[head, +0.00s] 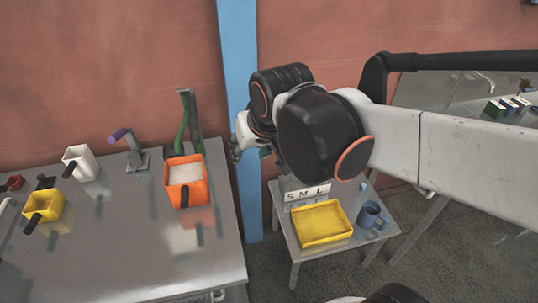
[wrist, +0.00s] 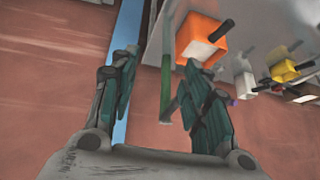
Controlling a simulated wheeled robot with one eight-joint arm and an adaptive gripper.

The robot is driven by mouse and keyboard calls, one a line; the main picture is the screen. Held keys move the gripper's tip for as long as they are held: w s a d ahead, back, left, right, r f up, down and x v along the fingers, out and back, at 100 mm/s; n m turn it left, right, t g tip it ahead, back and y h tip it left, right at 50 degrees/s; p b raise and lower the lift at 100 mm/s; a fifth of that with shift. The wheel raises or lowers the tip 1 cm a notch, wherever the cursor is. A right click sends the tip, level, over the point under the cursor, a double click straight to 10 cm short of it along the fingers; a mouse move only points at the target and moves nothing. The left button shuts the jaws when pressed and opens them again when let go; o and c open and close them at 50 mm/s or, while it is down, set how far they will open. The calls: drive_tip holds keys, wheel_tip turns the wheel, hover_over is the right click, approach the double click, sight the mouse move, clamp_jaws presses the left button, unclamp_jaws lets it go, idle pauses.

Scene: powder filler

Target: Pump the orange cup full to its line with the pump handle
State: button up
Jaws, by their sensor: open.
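The orange cup (head: 185,193) stands on the grey table's right part, with pale powder inside and its dark handle toward the front. It also shows at the top of the wrist view (wrist: 195,32). The green pump handle (head: 181,125) rises behind the cup beside a grey upright. In the wrist view the handle (wrist: 166,75) appears as a green bar between my spread fingers, not visibly gripped. My gripper (wrist: 160,60) is open and empty. In the head view it is right of the pump, by the blue post, largely hidden by my arm. The cup's fill line cannot be made out.
A purple-handled device (head: 124,140), a white cup (head: 82,162) and a yellow cup (head: 45,205) stand left on the table. A blue post (head: 238,60) rises behind its right edge. A low side table holds a yellow tray (head: 320,239) and blue mug (head: 370,214).

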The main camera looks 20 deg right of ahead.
drive_tip(key=s+d+f+b, duration=0.1)
drive_tip(key=s+f+b, duration=0.4)
drive_tip(key=f+b, duration=0.1)
drive_tip(key=shift+s+d+f+n+b, duration=0.3)
drive_tip(key=shift+s+d+f+n, duration=0.1)
drive_tip(key=shift+f, duration=0.45)
drive_tip(key=shift+a, duration=0.1)
drive_tip(key=shift+c, duration=0.2)
